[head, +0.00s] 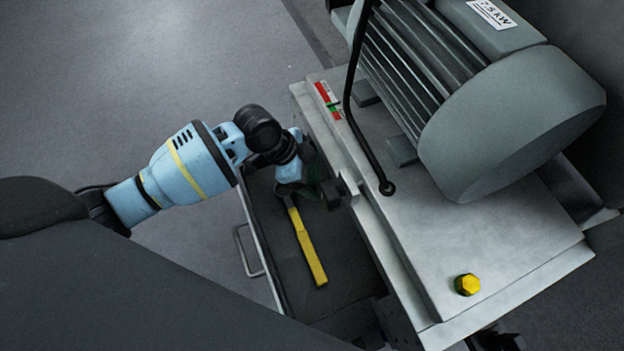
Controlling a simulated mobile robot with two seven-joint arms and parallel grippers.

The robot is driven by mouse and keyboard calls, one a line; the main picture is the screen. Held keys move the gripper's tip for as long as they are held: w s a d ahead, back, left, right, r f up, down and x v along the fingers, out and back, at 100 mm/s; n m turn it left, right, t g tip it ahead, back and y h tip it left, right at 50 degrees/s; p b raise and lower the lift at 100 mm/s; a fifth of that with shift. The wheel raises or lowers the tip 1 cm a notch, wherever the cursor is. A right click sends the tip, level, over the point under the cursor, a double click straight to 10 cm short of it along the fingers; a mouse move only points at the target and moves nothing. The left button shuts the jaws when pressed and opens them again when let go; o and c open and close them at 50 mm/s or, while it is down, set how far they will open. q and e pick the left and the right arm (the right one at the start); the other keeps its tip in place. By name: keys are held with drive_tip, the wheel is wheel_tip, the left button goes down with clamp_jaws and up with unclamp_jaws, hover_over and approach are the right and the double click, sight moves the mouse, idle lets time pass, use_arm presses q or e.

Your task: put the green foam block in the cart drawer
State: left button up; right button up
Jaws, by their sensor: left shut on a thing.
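The cart drawer (341,290) is pulled open on the left side of the cart, with its dark floor showing. My left gripper (318,190) reaches in from the left and is over the upper part of the drawer, close to the cart's edge. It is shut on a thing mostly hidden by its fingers. A dark green patch between them looks like the green foam block (313,178). I cannot tell whether the block touches the drawer floor. My right gripper is not in view.
A yellow bar-shaped object (309,245) lies in the drawer below my left gripper. The drawer handle (247,251) faces left. A big grey motor (510,110), a black cable (350,105) and a yellow hex knob (467,284) are on the metal cart top (500,240).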

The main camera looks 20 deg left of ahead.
use_arm(q)
drive_tip(key=shift+f, duration=0.2)
wheel_tip(320, 180, down, 3)
drive_tip(key=shift+f+b, duration=0.1)
drive_tip(key=shift+b, duration=1.05)
drive_tip(key=shift+f, duration=0.1)
drive_tip(key=o, duration=0.9)
